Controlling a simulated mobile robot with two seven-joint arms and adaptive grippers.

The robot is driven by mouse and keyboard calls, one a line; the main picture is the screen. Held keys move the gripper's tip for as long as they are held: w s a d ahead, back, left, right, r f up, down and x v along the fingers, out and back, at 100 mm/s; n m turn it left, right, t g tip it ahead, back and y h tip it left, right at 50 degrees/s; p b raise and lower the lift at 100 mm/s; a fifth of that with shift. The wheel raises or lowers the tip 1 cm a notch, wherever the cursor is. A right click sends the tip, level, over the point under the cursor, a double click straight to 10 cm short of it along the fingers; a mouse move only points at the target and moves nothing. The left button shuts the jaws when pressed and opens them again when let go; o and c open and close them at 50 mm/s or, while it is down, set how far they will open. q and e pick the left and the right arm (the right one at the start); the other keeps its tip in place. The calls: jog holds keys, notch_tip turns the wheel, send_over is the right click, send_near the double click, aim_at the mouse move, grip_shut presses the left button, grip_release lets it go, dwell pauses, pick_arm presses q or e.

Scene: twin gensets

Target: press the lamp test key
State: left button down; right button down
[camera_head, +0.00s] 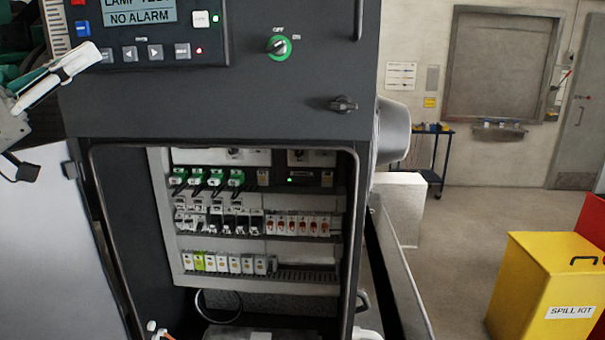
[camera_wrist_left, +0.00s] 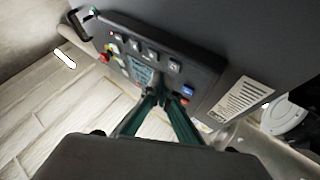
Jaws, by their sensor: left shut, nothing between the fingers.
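The genset control panel (camera_head: 150,35) is at the top left of the head view. Its display (camera_head: 140,10) reads "LAMP TEST" and "NO ALARM". Key labels are too small to read, so I cannot tell which is the lamp test key. My left gripper (camera_head: 80,62) is at the panel's left edge, shut and empty. In the left wrist view its fingertips (camera_wrist_left: 163,92) appear near the display and the red key (camera_wrist_left: 186,102); contact is unclear. My right gripper is not in view.
A green rotary switch (camera_head: 279,46) is right of the keys. Below, an open cabinet (camera_head: 345,230) shows rows of breakers and terminals. A yellow spill kit bin (camera_head: 545,285) stands at the lower right. The floor between has free room.

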pick_arm(q)
jog(key=s, duration=0.2)
jog(key=s+b, duration=0.1)
jog(key=s, duration=0.1)
jog(key=s+b, duration=0.1)
jog(key=s, duration=0.1)
jog(key=shift+a, duration=0.25)
dwell(0.3)
dwell(0.4)
